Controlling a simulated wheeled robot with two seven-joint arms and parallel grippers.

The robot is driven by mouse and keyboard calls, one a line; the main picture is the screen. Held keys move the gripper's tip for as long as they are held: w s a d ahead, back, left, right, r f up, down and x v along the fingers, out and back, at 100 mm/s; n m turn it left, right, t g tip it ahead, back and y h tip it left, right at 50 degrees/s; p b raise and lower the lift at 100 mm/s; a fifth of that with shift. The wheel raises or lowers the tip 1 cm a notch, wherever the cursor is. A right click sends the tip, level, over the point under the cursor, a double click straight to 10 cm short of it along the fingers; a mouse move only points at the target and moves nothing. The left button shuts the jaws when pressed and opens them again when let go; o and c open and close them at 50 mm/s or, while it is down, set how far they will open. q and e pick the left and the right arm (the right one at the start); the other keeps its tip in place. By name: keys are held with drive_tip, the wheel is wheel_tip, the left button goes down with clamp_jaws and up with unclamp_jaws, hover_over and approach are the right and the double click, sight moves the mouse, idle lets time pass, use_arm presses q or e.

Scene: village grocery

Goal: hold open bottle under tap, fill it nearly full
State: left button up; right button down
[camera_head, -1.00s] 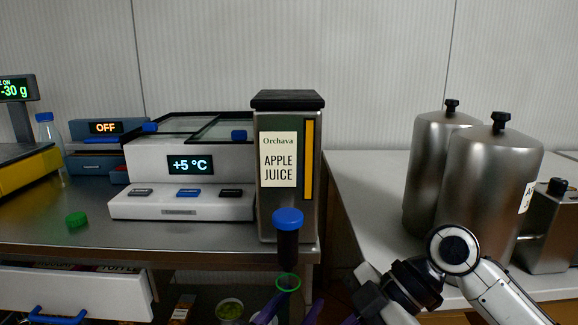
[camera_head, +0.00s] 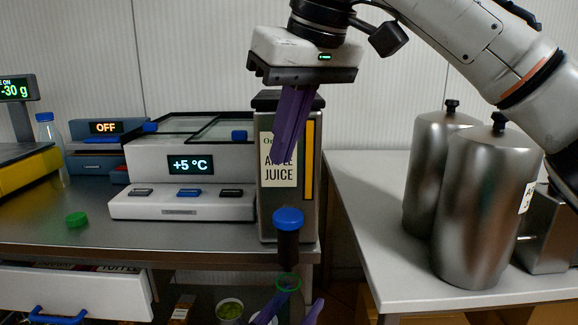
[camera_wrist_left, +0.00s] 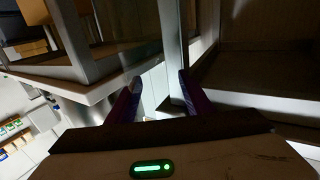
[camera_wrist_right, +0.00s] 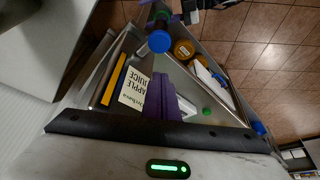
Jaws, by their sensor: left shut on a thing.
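The juice dispenser (camera_head: 310,215) has a tap with a blue knob (camera_head: 288,219) at its front; the knob also shows in the right wrist view (camera_wrist_right: 159,41). The open bottle's green-ringed mouth (camera_head: 287,283) sits below the dark tap spout. My left gripper (camera_head: 290,316) is shut on the bottle at the bottom edge of the head view. The bottle's body and fill level cannot be made out. My right gripper (camera_head: 278,160) is shut and empty, fingers pointing down in front of the dispenser, above the knob. A green cap (camera_head: 76,219) lies on the counter.
A white cooling unit (camera_head: 185,205) stands left of the dispenser, with a scale (camera_head: 25,165) and a blue-capped bottle (camera_head: 46,135) farther left. Metal canisters (camera_head: 480,215) stand on the right table (camera_head: 375,230). A drawer (camera_head: 85,290) is open below the counter.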

drive_tip(key=r+m, duration=0.1)
approach(285, 212)
drive_tip(key=shift+h, duration=0.3)
drive_tip(key=shift+w+a+x, duration=0.15)
drive_tip(key=shift+a+x, duration=0.05)
drive_tip(key=shift+x, duration=1.1)
drive_tip(key=shift+w+a+x, duration=0.2)
drive_tip(key=shift+x, duration=1.1)
drive_tip(key=shift+r, duration=0.25)
drive_tip(key=shift+r+p, duration=0.55)
drive_tip(key=shift+p, duration=0.05)
drive_tip(key=shift+f, duration=0.1)
drive_tip(key=shift+f, duration=0.35)
drive_tip(key=shift+f, duration=1.05)
idle(0.3)
drive_tip(key=shift+f, duration=0.15)
idle(2.0)
